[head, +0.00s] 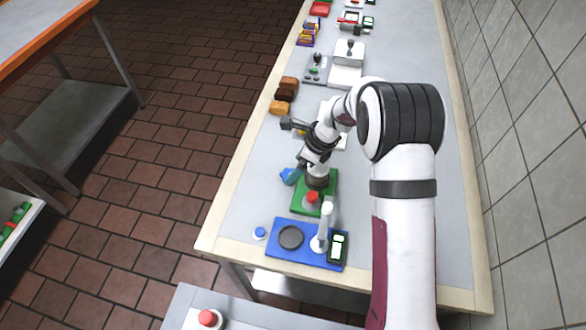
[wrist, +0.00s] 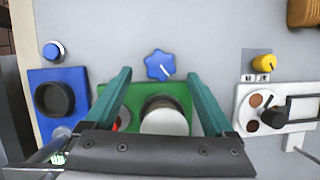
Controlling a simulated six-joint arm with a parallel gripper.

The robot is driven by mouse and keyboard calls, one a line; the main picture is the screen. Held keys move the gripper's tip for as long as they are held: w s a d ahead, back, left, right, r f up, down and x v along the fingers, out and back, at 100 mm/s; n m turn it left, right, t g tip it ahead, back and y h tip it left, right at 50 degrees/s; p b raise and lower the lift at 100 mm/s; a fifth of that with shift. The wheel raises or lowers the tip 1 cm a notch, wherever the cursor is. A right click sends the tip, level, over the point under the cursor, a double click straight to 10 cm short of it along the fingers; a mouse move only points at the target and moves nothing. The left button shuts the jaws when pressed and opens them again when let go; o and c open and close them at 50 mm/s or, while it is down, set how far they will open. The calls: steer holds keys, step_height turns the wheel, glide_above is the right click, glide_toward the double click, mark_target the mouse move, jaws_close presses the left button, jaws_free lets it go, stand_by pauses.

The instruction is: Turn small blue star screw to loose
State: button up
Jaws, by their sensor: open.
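The small blue star screw (wrist: 158,64) lies on the grey table just beyond the green board in the wrist view. A pale line on it points to the lower right. My gripper (wrist: 158,76) is open and empty. Its two teal fingers are spread to either side of the screw, with the tips a little short of it in the wrist view. I cannot tell how high the fingers are above it.
The green board (head: 329,190) carries a red button (head: 311,198) and a round white-topped part (wrist: 166,120). A blue board (head: 270,247) with a dark round plate and a small blue knob (head: 260,233) are nearby.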

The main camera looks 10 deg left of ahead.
steer(key=shift+x, duration=1.45)
steer(key=c, duration=1.4)
steer(key=shift+w, duration=0.1)
steer(key=shift+w+n+g, duration=0.1)
steer(key=shift+n+g, duration=0.5)
steer(key=shift+n, duration=0.85)
steer(key=shift+w+n+g, duration=0.15)
steer(key=shift+n+g, duration=0.45)
steer(key=shift+n, duration=0.85)
steer(key=shift+h, duration=0.3)
